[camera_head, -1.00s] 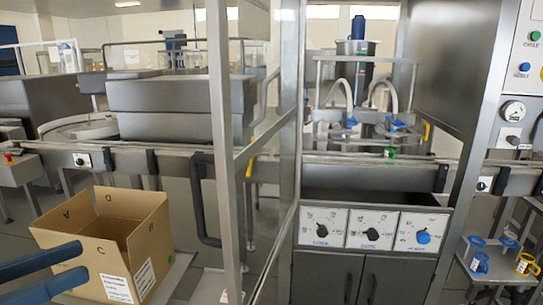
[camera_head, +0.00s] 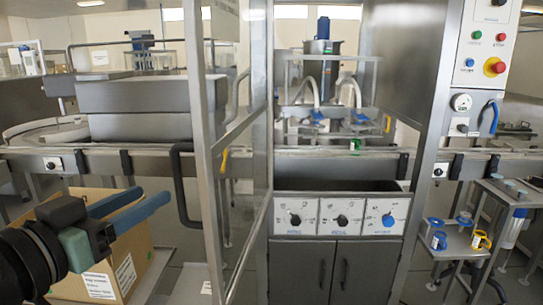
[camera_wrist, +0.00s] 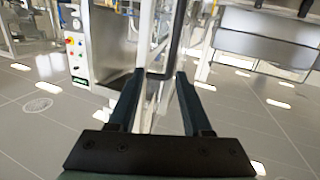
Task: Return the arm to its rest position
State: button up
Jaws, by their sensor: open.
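My gripper (camera_head: 143,207) is at the lower left of the head view, with its two blue fingers pointing right. It is open and empty, in front of the cardboard box (camera_head: 128,262). It hides much of the box's top. In the wrist view my gripper (camera_wrist: 154,82) shows two separated dark fingers with nothing between them. Grey floor and machine frames lie beyond the fingers there.
A metal frame post (camera_head: 204,150) with a clear panel stands right of my gripper. A black handle (camera_head: 180,190) sticks out near it. A control panel with three dials (camera_head: 340,217) is in the middle. A small shelf (camera_head: 455,243) at right bears blue and yellow items.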

jog(key=w+d+r+n+t+y, duration=0.1)
jog(key=w+d+r+t+y, duration=0.15)
jog(key=d+r, duration=0.3)
jog(key=s+d+r+n+t+y, duration=0.2)
jog(key=s+d+r+t, duration=0.7)
jog(key=s+d+r, duration=0.55)
notch_tip(320, 180, up, 13)
jog(key=p, duration=1.3)
jog(key=shift+w+a+r, duration=0.2)
jog(key=shift+w, duration=0.15)
jog(key=shift+g+y, duration=0.25)
